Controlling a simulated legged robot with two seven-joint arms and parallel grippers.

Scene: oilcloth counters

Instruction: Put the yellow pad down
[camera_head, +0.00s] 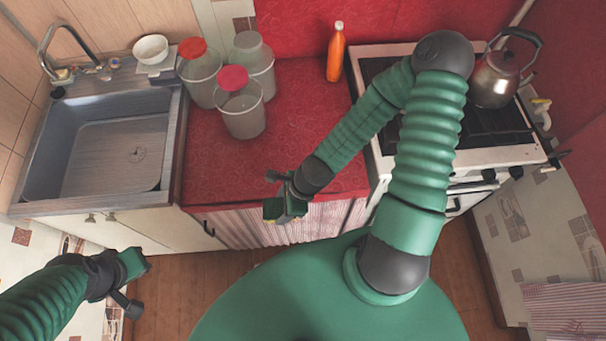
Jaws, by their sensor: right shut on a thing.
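My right gripper (278,208) is at the front edge of the red counter, left of the stove. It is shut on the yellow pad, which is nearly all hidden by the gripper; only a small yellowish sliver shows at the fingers. Whether the pad touches the counter, I cannot tell. My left gripper (136,272) is low at the left, over the floor in front of the sink cabinet, away from the pad. Nothing shows in it, and its jaw opening is unclear.
The red counter (300,130) is clear in its middle and front. Several lidded jars (243,115) stand at its back left, an orange bottle (335,55) at its back. The sink (115,155) lies left; the stove (480,152) with a kettle (494,82) lies right.

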